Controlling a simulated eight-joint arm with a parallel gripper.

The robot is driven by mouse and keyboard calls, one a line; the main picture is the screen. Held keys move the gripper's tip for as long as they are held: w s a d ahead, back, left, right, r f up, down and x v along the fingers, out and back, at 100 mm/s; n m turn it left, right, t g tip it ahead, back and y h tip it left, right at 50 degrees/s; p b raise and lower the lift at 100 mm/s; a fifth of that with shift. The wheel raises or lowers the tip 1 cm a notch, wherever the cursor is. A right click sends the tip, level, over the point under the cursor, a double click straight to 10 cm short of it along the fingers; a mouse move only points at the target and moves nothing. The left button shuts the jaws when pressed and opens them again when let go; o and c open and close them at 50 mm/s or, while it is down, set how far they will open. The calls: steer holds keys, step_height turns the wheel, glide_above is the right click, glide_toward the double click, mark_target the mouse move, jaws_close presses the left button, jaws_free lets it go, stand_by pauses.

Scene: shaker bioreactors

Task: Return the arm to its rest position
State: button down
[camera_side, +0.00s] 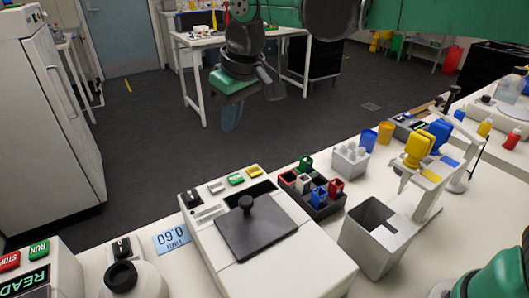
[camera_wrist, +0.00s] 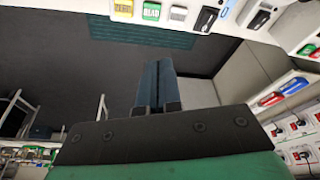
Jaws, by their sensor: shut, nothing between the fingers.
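My gripper (camera_side: 232,118) hangs in the upper middle of the side view, above and behind the white instrument, with its blue fingers pointing down. It is clear of the bench and touches nothing. In the wrist view its two blue fingers (camera_wrist: 158,85) lie together, shut with nothing between them. Beyond them are dark floor and, at the top edge, a white instrument panel with buttons. My green arm reaches in from the top right of the side view.
The white instrument (camera_side: 285,272) has a black knobbed lid (camera_side: 258,232), down. Near it stand a dark cuvette rack (camera_side: 325,210), a white tube rack (camera_side: 350,160), an open bin (camera_side: 370,250) and a yellow pipette (camera_side: 418,147) on a stand. A tall white cabinet (camera_side: 45,120) stands left. Open floor lies behind.

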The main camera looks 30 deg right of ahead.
steer(key=s+d+f+m+t, duration=0.2)
steer(key=s+d, duration=0.4)
steer(key=d, duration=0.1)
steer(key=s+d+f+m+t+h, duration=0.1)
steer(key=s+d+f+m+t, duration=0.1)
steer(key=s+d, duration=0.5)
steer(key=shift+d+f, duration=0.5)
steer(key=shift+f, duration=0.3)
